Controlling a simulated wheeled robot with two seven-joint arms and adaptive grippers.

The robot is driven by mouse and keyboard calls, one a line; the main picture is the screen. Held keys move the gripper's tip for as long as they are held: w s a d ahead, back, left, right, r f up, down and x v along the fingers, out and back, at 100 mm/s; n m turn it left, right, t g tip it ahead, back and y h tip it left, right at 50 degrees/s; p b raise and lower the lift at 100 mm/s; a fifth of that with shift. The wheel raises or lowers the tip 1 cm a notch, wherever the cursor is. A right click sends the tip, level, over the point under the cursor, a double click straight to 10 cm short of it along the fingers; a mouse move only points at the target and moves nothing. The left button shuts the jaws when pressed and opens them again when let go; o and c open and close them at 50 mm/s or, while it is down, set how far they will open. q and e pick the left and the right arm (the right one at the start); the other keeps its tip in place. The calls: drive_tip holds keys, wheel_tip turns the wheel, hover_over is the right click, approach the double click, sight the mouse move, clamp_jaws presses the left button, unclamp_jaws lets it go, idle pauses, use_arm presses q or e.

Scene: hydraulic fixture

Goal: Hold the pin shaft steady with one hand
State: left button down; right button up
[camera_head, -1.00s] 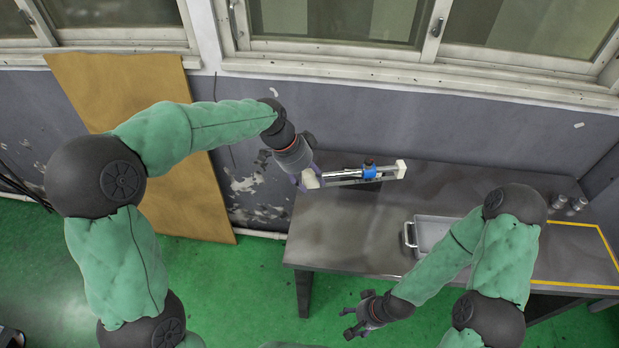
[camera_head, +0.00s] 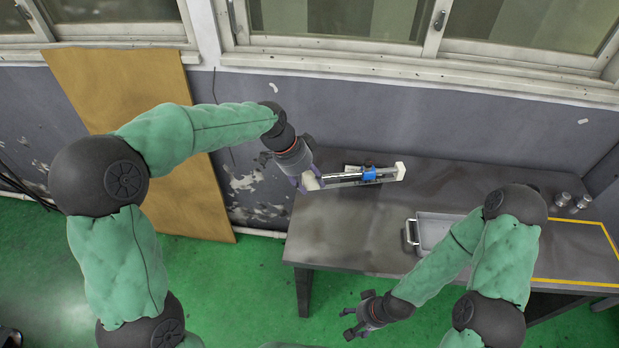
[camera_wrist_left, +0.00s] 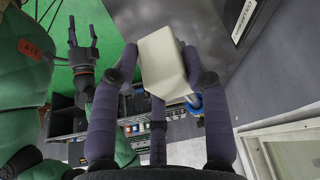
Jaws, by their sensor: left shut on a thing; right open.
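A silver rod (camera_head: 343,178), which looks like the pin shaft, lies lengthwise along a pale, narrow fixture (camera_head: 378,182) at the back left of the table. A blue part (camera_head: 367,174) sits around its right end. My left gripper (camera_head: 310,182) is shut on the white block (camera_head: 313,181) at the fixture's left end. The left wrist view shows this white block (camera_wrist_left: 163,62) between its fingers, hiding most of the rod behind it. My right gripper (camera_head: 353,316) is open and empty, low in front of the table. It also shows in the left wrist view (camera_wrist_left: 82,30).
The grey table (camera_head: 340,225) is bare in front of the fixture. A metal tray (camera_head: 430,232) is partly behind my right arm. Small metal cylinders (camera_head: 571,203) stand at the back right, by a yellow taped outline (camera_head: 605,243). A wall stands behind the table.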

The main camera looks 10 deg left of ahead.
use_arm(q)
drive_tip(key=shift+f+b, duration=8.8)
drive_tip(key=shift+f, duration=3.8)
drive_tip(key=shift+r, duration=0.1)
